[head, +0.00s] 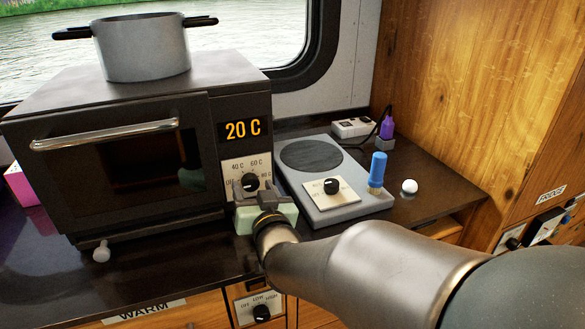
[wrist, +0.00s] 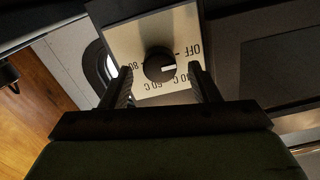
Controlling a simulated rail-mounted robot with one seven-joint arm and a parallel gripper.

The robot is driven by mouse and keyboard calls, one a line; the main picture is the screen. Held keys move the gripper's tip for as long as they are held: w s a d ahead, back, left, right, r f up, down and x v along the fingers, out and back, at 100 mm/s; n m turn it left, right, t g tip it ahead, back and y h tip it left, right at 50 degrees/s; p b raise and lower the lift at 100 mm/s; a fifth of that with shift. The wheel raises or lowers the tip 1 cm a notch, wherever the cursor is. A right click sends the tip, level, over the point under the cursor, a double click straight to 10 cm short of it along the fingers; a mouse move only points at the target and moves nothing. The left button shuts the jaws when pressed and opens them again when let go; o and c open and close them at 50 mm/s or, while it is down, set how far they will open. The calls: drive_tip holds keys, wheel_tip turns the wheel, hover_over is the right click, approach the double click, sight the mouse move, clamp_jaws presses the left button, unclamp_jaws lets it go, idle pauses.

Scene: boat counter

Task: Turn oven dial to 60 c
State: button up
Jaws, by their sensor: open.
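The dark oven (head: 130,150) stands on the counter at the left of the head view, door shut. Its orange display (head: 243,129) reads 20 C. The black oven dial (head: 250,180) sits on a pale plate below the display, marked OFF, 40 C, 60 C and 80. In the wrist view the dial (wrist: 158,66) appears upside down, its white pointer between OFF and 40 C. My gripper (head: 250,190) is open in front of the dial. In the wrist view its fingers (wrist: 160,78) stand on either side of the dial; contact cannot be told.
A grey pot (head: 141,48) stands on the oven. Right of the oven is a hotplate (head: 330,190) with its own dial (head: 331,186). A blue-handled brush (head: 378,172) and a white ball (head: 409,186) are beside it. Another dial (head: 262,312) is below the counter.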

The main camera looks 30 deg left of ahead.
drive_tip(key=shift+w+a, duration=0.35)
drive_tip(key=c, duration=1)
drive_tip(key=shift+f+b, duration=0.1)
drive_tip(key=shift+b, duration=0.3)
